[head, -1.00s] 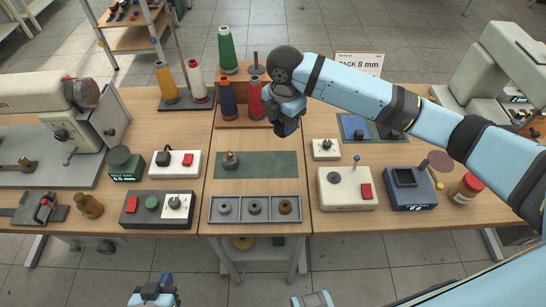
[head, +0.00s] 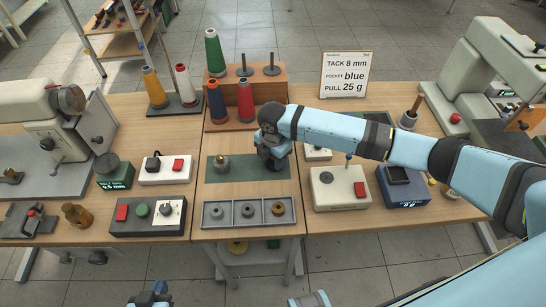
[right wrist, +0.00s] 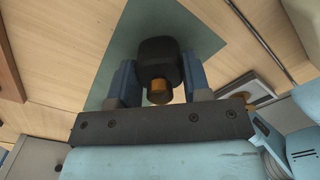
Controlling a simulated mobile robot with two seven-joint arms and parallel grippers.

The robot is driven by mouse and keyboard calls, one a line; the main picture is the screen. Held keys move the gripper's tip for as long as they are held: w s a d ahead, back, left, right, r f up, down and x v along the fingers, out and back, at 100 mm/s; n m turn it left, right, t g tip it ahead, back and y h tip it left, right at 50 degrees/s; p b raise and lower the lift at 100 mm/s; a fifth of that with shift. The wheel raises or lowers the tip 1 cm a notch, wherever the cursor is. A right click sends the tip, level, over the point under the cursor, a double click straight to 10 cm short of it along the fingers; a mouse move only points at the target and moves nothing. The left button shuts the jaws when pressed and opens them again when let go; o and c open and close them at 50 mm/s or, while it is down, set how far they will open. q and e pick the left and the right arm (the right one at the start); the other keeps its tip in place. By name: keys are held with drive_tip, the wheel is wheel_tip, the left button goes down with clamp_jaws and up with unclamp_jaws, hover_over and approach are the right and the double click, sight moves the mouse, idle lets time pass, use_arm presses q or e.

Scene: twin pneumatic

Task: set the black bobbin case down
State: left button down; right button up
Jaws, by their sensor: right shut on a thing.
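The black bobbin case (right wrist: 158,48) sits between the two blue fingers of my right gripper (right wrist: 158,75) in the right wrist view, with a brass-coloured round part (right wrist: 158,92) at its near end. In the head view my right gripper (head: 274,163) is low over the right part of the dark green mat (head: 240,175). It hides the case there, and I cannot tell whether the case touches the mat. A small brass-topped grey piece (head: 222,164) stands on the mat's left part. My left gripper (head: 150,297) is partly cut off at the bottom edge.
A grey three-compartment tray (head: 247,224) with round parts lies in front of the mat. A thread rack (head: 270,85) stands behind it. A cream box with a red button (head: 338,190) is to the right, and a black control box (head: 148,222) is front left.

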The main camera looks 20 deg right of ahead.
drive_tip(key=o, duration=1)
drive_tip(key=shift+f, duration=0.1)
wheel_tip(320, 180, up, 12)
drive_tip(key=shift+r+p, duration=0.2)
drive_tip(key=shift+p, duration=0.15)
drive_tip(key=shift+s+f, duration=0.1)
